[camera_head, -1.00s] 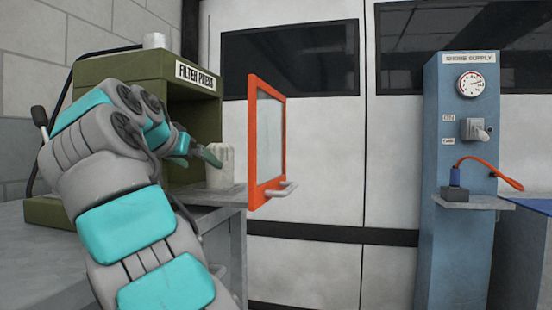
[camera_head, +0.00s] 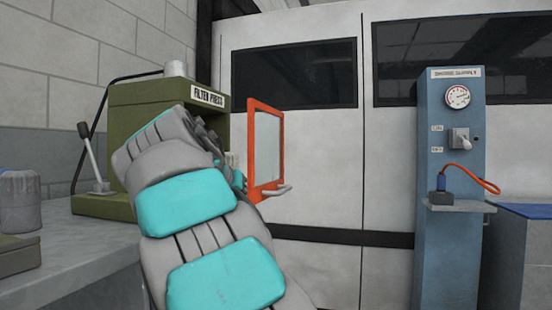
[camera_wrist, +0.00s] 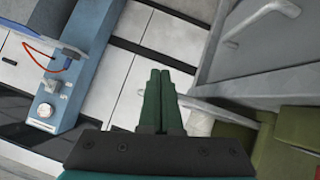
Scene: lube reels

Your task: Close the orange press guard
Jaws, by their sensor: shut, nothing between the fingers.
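The orange press guard (camera_head: 251,150) is a framed clear panel standing swung out from the right side of the green filter press (camera_head: 125,160) in the head view. A pale handle (camera_head: 276,190) sticks out at its lower edge. My gripper (camera_wrist: 160,72) shows in the wrist view with its two dark green fingers together and nothing between them. In the head view my arm hides most of the gripper, close to the guard's left side. I cannot tell whether it touches the guard. The press opening is mostly hidden by my arm.
A blue smoke supply column (camera_head: 450,240) with a gauge and orange hose stands to the right. White cabinet panels (camera_head: 310,180) stand behind the guard. The grey bench (camera_head: 85,265) is at left. In the wrist view, a grey surface with a handle (camera_wrist: 262,18) is at upper right.

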